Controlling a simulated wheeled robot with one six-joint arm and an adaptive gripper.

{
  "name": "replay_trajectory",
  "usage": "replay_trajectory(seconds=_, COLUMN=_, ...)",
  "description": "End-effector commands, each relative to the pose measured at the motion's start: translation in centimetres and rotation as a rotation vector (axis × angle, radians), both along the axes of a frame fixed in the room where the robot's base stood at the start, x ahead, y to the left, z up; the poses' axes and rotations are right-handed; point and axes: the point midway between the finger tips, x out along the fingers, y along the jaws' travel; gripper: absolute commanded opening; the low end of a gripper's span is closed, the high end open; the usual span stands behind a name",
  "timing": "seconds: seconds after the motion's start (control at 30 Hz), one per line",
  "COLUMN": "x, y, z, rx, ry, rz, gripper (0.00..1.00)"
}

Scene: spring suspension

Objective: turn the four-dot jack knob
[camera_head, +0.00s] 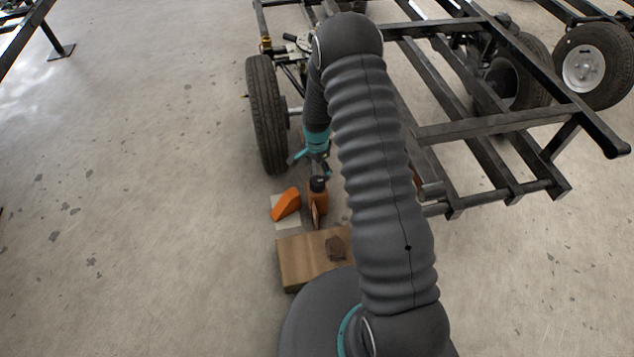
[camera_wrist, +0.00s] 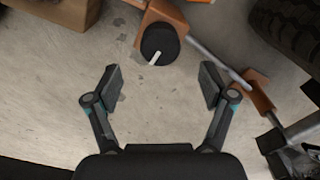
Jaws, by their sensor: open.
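An orange jack (camera_head: 318,203) with a black knob (camera_head: 318,184) on top stands on the floor beside the trailer wheel. In the wrist view the round black knob (camera_wrist: 158,46) has a white line across its face; no dots can be made out. My gripper (camera_head: 313,158) is above and behind the jack in the head view, its fingers pointing down. In the wrist view my gripper (camera_wrist: 161,85) is open and empty, its two fingers wide apart. The knob lies beyond the fingertips, between their lines, and is not touched.
An orange wedge (camera_head: 286,204) lies on a pale plate left of the jack. A wooden block (camera_head: 300,262) is in front. The tyre (camera_head: 266,115) and dark trailer frame (camera_head: 480,130) stand close behind and right. A grey rod (camera_wrist: 212,58) runs beside the knob. Floor at left is clear.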

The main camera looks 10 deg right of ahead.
Motion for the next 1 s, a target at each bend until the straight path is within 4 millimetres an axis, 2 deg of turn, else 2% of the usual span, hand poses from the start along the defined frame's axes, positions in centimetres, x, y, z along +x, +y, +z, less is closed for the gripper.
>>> replay_trajectory(seconds=0.2, x=0.0, y=0.0, z=-4.1, rx=0.000, ry=0.002, rz=0.000, gripper=0.82)
replay_trajectory(seconds=0.4, x=0.0, y=0.0, z=-6.8, rx=0.000, ry=0.001, rz=0.000, gripper=0.82)
replay_trajectory(seconds=0.6, x=0.0, y=0.0, z=-7.9, rx=-0.001, ry=0.000, rz=0.000, gripper=0.82)
replay_trajectory(seconds=0.87, x=0.0, y=0.0, z=-7.9, rx=0.000, ry=-0.001, rz=0.000, gripper=0.82)
replay_trajectory(seconds=0.9, x=0.0, y=0.0, z=-7.9, rx=0.000, ry=-0.001, rz=0.000, gripper=0.77)
replay_trajectory(seconds=1.0, x=0.0, y=0.0, z=-7.9, rx=0.000, ry=-0.001, rz=0.000, gripper=0.52)
